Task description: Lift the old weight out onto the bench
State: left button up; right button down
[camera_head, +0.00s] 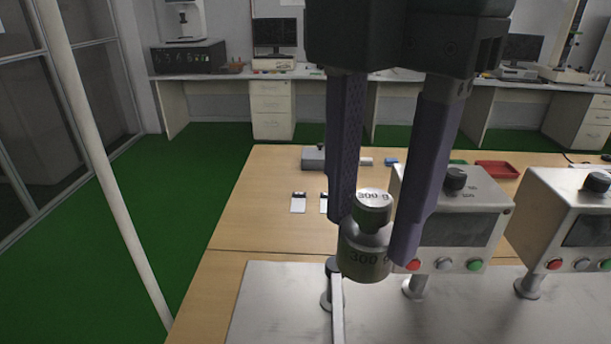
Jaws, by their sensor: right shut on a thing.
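The weight (364,259) is a silver metal cylinder with a knob on top, marked "300 g" on both its body and its knob. My right gripper (378,238) comes down from the top of the head view and is shut on the weight, one finger on each side. The weight hangs upright in front of the metal machine top. Whether its underside touches anything is hard to tell. The wooden bench (232,222) lies behind and to the left. My left gripper is not in view.
Two metal control boxes with red, white and green buttons, the nearer (458,216) and the right one (570,232), stand right of the weight. A metal surface (277,290) lies in front. A red tray (497,170) and small items lie further back. The bench's left part is clear.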

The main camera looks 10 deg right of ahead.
jog(key=shift+f, duration=0.1)
jog(key=shift+f+b, duration=0.5)
jog(key=shift+f, duration=0.35)
jog(key=shift+f+b, duration=3.25)
jog(key=shift+f, duration=3.65)
jog(key=shift+f+b, duration=0.35)
jog(key=shift+f, duration=0.35)
